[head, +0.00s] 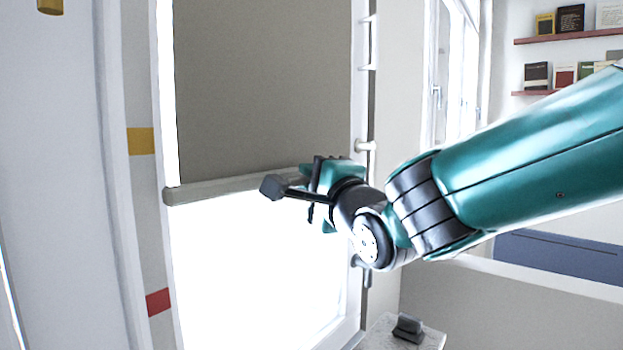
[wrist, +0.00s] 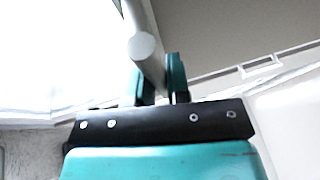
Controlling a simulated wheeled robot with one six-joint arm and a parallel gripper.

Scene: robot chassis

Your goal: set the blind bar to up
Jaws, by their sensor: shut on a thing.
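The blind bar (head: 225,187) is a pale grey rail along the lower edge of a grey-brown roller blind (head: 265,85). It hangs about halfway down a bright window, close to level. My gripper (head: 318,188) is at the right part of the bar. In the wrist view the bar (wrist: 146,50) runs between the two dark green fingers of my gripper (wrist: 158,82), with its round end facing the camera. The gripper is shut on the bar. My gripper and wrist hide the bar's right end in the head view.
Left of the window, a yellow mark (head: 140,141) sits on the wall at a little above bar height, and a red mark (head: 158,301) sits lower. A peg (head: 364,146) sticks out at the right frame. A small ledge (head: 385,338) holds a dark object (head: 408,328).

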